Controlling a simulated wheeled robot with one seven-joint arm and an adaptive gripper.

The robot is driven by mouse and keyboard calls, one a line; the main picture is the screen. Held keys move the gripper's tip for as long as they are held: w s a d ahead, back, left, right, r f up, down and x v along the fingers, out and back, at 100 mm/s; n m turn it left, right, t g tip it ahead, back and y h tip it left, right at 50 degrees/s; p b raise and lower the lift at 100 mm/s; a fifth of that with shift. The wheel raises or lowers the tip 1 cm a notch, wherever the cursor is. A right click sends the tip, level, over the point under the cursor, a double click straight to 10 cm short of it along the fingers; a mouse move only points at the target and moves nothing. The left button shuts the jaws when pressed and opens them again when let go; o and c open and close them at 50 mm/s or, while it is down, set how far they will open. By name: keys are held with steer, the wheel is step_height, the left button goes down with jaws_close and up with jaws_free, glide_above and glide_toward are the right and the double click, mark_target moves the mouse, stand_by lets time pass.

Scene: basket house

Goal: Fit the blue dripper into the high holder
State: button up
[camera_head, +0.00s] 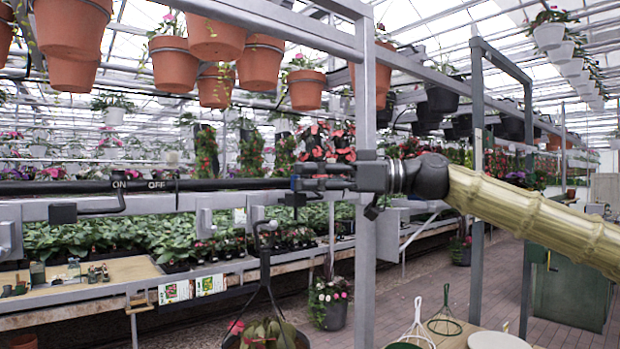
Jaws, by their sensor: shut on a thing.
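My gripper (300,183) reaches in from the right at the height of the black pipe, its fingers pointing left. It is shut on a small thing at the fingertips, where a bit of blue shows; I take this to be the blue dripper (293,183). Most of it is hidden by the fingers. A dark piece hangs just below the fingertips. The high holder cannot be clearly made out; it may be on or near the black pipe (235,184). I cannot tell whether the dripper touches it.
A grey upright post (366,260) stands by my gripper. Terracotta pots (260,60) hang above. A hanging basket (268,335) is below the fingertips. The pipe has a lever (121,198) beside ON and OFF labels. A bench (95,275) stands lower left.

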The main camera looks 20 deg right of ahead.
steer(key=o, duration=0.8)
steer(key=shift+d, duration=0.1)
steer(key=v, duration=1.2)
